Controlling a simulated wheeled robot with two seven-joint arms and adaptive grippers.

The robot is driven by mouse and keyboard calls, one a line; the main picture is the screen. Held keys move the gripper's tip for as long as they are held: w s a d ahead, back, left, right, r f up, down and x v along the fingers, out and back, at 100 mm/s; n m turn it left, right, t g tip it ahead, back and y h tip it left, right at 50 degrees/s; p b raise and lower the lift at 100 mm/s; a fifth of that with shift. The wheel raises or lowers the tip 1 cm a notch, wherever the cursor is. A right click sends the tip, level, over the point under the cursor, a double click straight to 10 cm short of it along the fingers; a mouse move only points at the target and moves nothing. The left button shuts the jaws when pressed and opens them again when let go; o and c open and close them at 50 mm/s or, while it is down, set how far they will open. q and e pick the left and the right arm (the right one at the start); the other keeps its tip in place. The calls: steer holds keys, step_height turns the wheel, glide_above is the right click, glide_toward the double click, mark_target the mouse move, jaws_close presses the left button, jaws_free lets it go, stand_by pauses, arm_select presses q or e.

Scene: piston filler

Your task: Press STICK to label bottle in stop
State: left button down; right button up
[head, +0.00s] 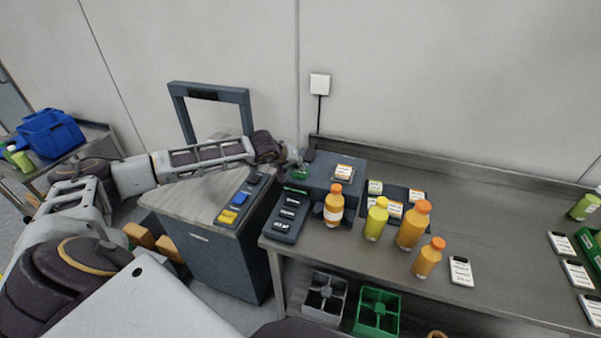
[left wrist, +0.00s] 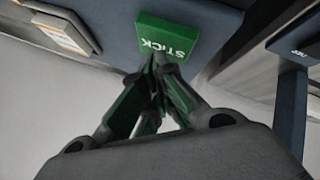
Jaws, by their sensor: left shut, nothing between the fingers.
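The green STICK button (left wrist: 167,38) is on the blue-grey labeller in the left wrist view; it also shows as a small green patch in the head view (head: 300,173). My left gripper (left wrist: 155,60) is shut and empty, its fingertips at the lower edge of the button. I cannot tell whether they touch it. In the head view the left gripper (head: 297,158) is over the left end of the labeller (head: 322,178). An orange bottle (head: 333,207) with a pale band stands upright against the labeller's front. My right gripper is not in view.
A dark panel (head: 286,219) lies left of the bottle. Yellow-green (head: 376,219) and orange bottles (head: 413,227) stand to the right, with a white card (head: 461,271). A filler cabinet (head: 222,262) with a tall frame stands left. Grey and green crates (head: 377,312) sit below the bench.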

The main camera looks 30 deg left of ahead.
arm_select(q)
steer(key=shift+r, duration=0.5)
steer(key=shift+r+p, duration=1)
steer(key=shift+r, duration=1.5)
